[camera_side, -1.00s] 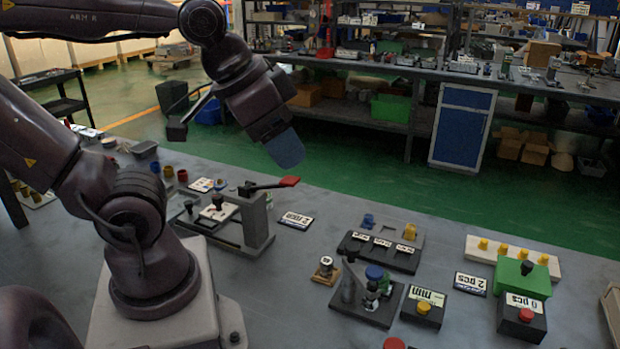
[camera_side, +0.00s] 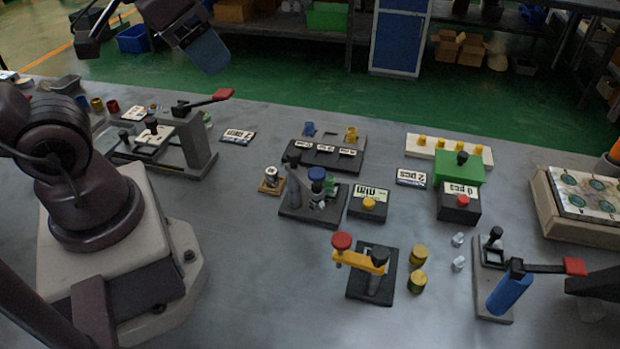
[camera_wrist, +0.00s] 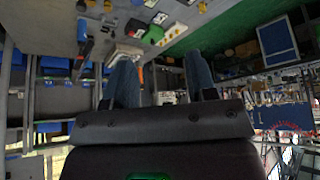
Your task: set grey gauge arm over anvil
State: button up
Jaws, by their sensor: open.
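The gauge station is a dark base plate (camera_side: 325,214) near the middle of the bench in the side view. It has a grey post and arm (camera_side: 295,178), a blue-capped part (camera_side: 317,174) and a small green part. The anvil cannot be told apart clearly at this size. A box with a "mm" label and yellow button (camera_side: 370,203) stands right of it. My gripper (camera_side: 209,54) is high at the upper left, beyond the bench's back edge and far from the station. In the wrist view its two blue-grey fingers (camera_wrist: 162,85) are apart with nothing between them.
A lever press (camera_side: 165,145) stands at the left. A yellow-armed device (camera_side: 370,270) and yellow cylinders (camera_side: 418,270) are in front.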

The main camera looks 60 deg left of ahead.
dwell(0.5)
jog(key=m+g, duration=0.4)
jog(key=g, duration=0.2)
send_over(294, 151)
notch_tip(294, 151, down, 9)
notch_tip(294, 151, down, 13)
jog(key=shift+s+r, duration=0.1)
jog(key=shift+r, duration=0.1)
grip_shut()
